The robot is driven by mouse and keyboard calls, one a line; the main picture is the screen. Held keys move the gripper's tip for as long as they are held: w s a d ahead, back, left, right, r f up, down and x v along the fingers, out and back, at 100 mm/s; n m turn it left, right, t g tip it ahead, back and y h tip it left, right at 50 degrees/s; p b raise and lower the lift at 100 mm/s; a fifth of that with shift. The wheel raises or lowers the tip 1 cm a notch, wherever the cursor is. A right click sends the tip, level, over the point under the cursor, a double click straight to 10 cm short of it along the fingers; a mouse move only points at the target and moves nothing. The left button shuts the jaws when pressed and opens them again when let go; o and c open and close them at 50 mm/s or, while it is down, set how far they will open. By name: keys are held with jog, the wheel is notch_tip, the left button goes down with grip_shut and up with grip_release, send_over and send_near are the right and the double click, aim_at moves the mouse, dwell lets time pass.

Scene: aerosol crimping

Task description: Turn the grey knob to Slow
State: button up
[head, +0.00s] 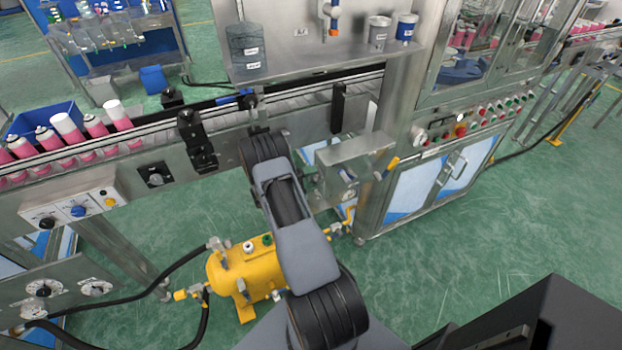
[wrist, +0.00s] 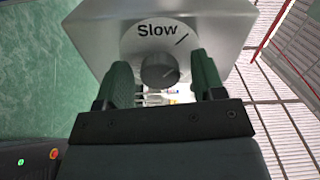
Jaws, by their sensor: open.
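In the wrist view a round grey knob (wrist: 160,71) sits on a white round dial plate (wrist: 132,50) on the face of a metal box (wrist: 90,22). The word "Slow" is printed on the plate above the knob, with a dark tick line to the right of the word. I cannot tell clearly which way the knob points. My gripper (wrist: 162,78) is open, one green finger on each side of the knob. Visible space lies between fingers and knob in the picture; depth is unclear. In the head view I cannot make out the gripper clearly.
In the head view, a conveyor (head: 150,140) carries pink cans with white tops at left. A control box (head: 75,200) with several knobs is below it. A yellow tank (head: 245,265) stands on the green floor. A steel cabinet (head: 400,200) stands right of my arm.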

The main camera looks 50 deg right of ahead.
jog(key=b+v, duration=0.1)
jog(key=v, duration=1.3)
jog(key=shift+b, duration=0.4)
jog(key=shift+d, duration=0.1)
